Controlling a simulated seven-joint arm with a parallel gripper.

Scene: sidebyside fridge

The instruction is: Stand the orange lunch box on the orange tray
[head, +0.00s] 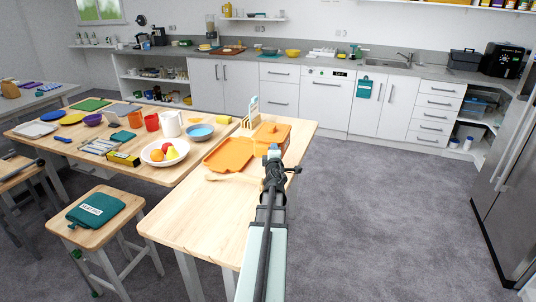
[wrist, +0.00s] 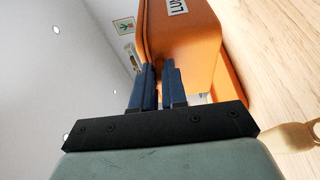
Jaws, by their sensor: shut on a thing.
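The orange tray (head: 229,153) lies flat on the near wooden table. The orange lunch box (head: 271,132) is just right of the tray in the head view, partly hidden behind my gripper (head: 273,152). In the wrist view the lunch box (wrist: 186,45) fills the top middle, with a pale lettered label on its face. My gripper's blue fingers (wrist: 159,80) are close together and shut at the lunch box. The exact part held is hidden. Another orange surface shows beside the box in the wrist view; I cannot tell whether the box touches it.
A wooden spoon (head: 232,178) lies in front of the tray. A wooden rack (head: 247,116) stands behind it. A fruit bowl (head: 164,153), a blue bowl (head: 200,132) and a white jug (head: 171,123) stand to the left. The table's near end (head: 200,215) is clear.

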